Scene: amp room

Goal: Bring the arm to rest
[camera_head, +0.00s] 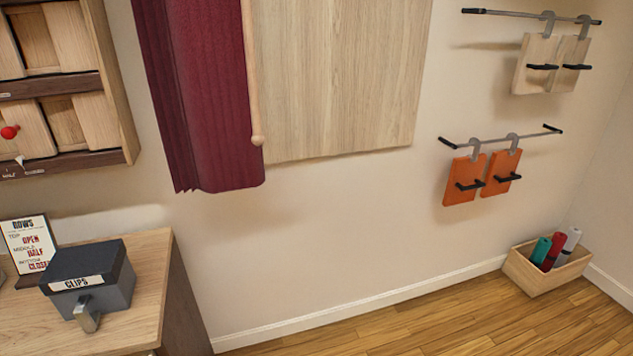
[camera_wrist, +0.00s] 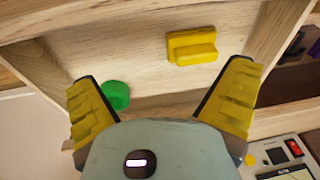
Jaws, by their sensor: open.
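My gripper (camera_wrist: 163,78) shows only in the wrist view. Its two yellow-padded fingers are spread wide, with nothing held between them. Beyond the fingers is a pale wooden panel (camera_wrist: 110,58) inside a wooden frame. A yellow block-like handle (camera_wrist: 192,47) is on the panel, toward the right finger. A round green knob (camera_wrist: 116,95) shows close to the left finger; I cannot tell whether they touch. My arm and gripper do not show in the head view.
In the head view, a wooden rack (camera_head: 112,88) with a red knob (camera_head: 9,132) hangs at left. Below, a dark "CLIPS" box (camera_head: 105,277) and a sign (camera_head: 30,243) stand on a cabinet (camera_head: 140,262). A maroon curtain (camera_head: 205,90) hangs centrally. The floor (camera_head: 430,325) is clear left of a bin (camera_head: 535,283).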

